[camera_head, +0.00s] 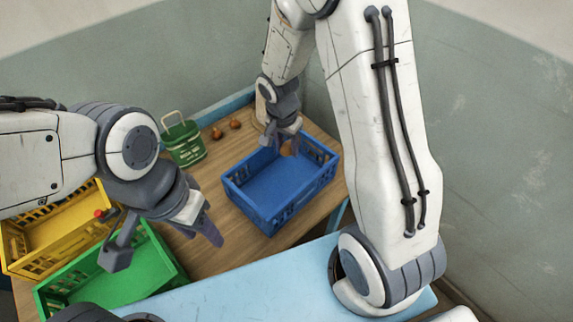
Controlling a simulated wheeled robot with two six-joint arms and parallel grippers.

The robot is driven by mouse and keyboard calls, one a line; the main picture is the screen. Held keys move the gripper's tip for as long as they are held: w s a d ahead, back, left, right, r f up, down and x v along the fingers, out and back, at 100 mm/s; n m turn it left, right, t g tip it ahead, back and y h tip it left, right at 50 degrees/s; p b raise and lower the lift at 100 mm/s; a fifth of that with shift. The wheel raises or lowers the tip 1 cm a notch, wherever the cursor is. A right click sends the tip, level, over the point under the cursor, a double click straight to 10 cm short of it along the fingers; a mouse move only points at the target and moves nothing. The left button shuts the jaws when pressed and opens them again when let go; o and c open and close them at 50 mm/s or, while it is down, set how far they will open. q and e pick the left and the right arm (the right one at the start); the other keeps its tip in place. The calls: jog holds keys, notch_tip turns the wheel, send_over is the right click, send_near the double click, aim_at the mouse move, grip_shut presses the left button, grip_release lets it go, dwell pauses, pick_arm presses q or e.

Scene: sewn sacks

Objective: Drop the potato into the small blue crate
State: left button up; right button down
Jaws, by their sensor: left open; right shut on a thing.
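The small blue crate (265,190) stands on the wooden table right of the middle, and its inside looks empty. My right gripper (286,146) points down over the crate's far part. It is shut on a brownish potato (288,150), which shows at the fingertips; I cannot tell how high it is above the crate floor. My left gripper (170,243) is open and empty, at the left above the table and near the green crate (150,262).
A yellow crate (50,238) stands at the left beside the green crate, with a small red item (99,213) near its edge. A green handled basket (184,142) and two small brown round things (217,133) (235,124) are at the back. Bare wood (235,245) lies between the crates.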

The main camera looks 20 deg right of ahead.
notch_tip(320, 180, down, 6)
jog(key=b, duration=0.3)
jog(key=shift+b, duration=0.4)
jog(key=shift+r, duration=0.1)
jog(key=shift+c, duration=1.5)
grip_release()
jog(key=r, duration=0.3)
jog(key=a+r, duration=0.1)
jog(key=r, duration=0.3)
jog(key=s+r, duration=0.1)
jog(key=r, duration=0.2)
jog(key=shift+a+r+b, duration=0.15)
jog(key=shift+r+b, duration=0.05)
jog(key=shift+b, duration=0.15)
